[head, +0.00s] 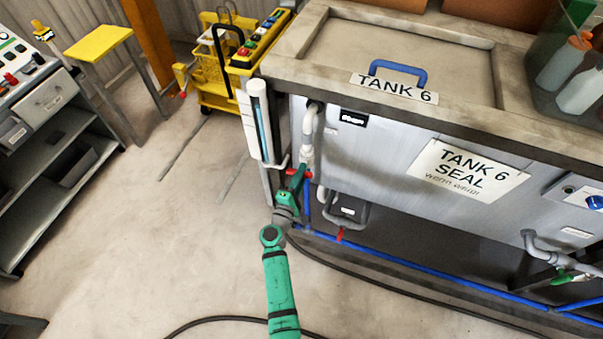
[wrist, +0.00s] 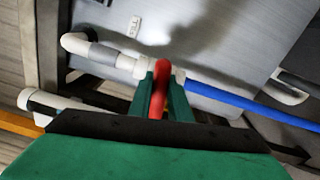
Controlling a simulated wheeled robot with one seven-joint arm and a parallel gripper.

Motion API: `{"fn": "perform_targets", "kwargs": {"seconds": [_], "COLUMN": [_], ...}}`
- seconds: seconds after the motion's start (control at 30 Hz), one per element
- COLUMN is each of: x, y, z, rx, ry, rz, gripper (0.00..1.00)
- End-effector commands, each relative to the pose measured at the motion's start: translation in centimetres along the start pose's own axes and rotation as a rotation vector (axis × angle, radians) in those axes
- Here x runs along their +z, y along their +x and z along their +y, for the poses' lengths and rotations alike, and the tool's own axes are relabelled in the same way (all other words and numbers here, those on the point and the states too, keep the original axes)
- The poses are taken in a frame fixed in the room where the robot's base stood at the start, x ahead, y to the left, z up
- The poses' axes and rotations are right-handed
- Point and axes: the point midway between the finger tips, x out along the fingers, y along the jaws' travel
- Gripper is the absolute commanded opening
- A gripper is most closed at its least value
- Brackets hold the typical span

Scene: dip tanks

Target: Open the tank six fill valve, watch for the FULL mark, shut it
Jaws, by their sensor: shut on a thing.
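Tank 6 (head: 400,150) stands at the right with its name on the lid rim and a "TANK 6 SEAL" sign on the front. The fill valve's red handle (wrist: 160,85) lies between the green fingers of my gripper (wrist: 161,95), which is shut on it. In the wrist view the handle appears to run across the line of the white and blue pipe. In the head view my gripper (head: 297,180) is at the tank's left front corner, below the white pipe (head: 307,135). The sight tube (head: 262,120) beside it shows a dark blue strip; its FULL mark is not readable.
A blue pipe (head: 430,271) and a dark hose (head: 400,283) run low along the tank front. Another red handle (head: 340,234) hangs below a grey box. A yellow cart (head: 222,70) stands behind, a shelf unit (head: 45,150) at left. The floor between is clear.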

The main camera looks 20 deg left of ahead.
Motion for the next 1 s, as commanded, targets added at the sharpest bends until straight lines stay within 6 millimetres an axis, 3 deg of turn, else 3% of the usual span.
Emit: {"fn": "perform_targets", "kwargs": {"seconds": [0.4, 0.97, 1.0], "x": [-0.01, -0.03, -0.03], "y": [-0.02, -0.03, -0.03], "z": [-0.23, -0.30, -0.30], "rx": [-0.001, -0.001, -0.001], "ry": [0.195, 0.226, 0.225], "rz": [0.000, 0.000, 0.000], "gripper": [0.00, 0.00, 0.22]}}
